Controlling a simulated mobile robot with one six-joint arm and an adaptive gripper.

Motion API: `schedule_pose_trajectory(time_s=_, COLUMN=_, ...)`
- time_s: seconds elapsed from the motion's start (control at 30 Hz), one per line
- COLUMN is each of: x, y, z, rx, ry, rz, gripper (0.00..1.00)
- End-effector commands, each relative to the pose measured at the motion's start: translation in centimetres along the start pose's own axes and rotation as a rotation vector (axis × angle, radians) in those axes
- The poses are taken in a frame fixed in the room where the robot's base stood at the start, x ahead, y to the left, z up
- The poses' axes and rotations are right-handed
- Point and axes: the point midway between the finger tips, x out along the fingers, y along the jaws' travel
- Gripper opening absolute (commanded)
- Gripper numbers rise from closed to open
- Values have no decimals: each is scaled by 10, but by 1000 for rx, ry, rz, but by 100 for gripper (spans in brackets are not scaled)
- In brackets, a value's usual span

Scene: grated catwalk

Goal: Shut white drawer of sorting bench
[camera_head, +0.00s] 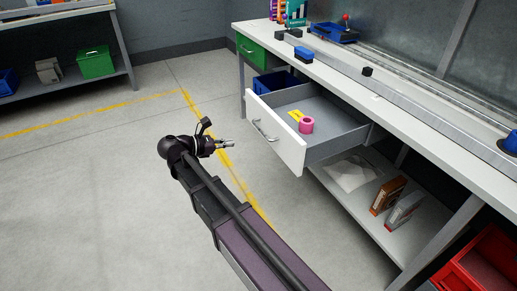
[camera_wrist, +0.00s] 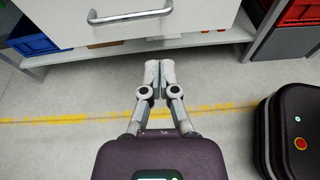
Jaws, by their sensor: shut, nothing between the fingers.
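The white drawer (camera_head: 275,132) of the sorting bench (camera_head: 345,68) is pulled well out, with a silver bar handle on its front. The drawer front and handle also show at the top of the wrist view (camera_wrist: 130,15). Inside the drawer lie a pink roll (camera_head: 306,125) and a yellow label or card (camera_head: 296,115). My gripper (camera_head: 232,143) is shut and empty, in front of the drawer and left of its front panel, apart from it. In the wrist view my gripper's fingertips (camera_wrist: 158,68) are together, below the handle in the picture.
A red crate (camera_head: 480,270) is at lower right. Open floor (camera_head: 90,190) lies to the left.

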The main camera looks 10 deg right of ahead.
Motion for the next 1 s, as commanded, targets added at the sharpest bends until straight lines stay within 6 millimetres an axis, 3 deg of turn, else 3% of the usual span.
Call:
schedule_pose_trajectory(time_s=0.1, x=-9, y=6, z=-10, rx=-44, ry=-41, rz=15, gripper=0)
schedule_pose_trajectory(time_s=0.57, x=-14, y=8, z=-8, rx=-69, ry=-65, rz=21, gripper=0)
schedule_pose_trajectory(time_s=0.83, x=-7, y=8, z=-8, rx=-68, ry=-64, rz=20, gripper=0)
schedule_pose_trajectory(time_s=1.0, x=8, y=8, z=-8, rx=-67, ry=-64, rz=19, gripper=0)
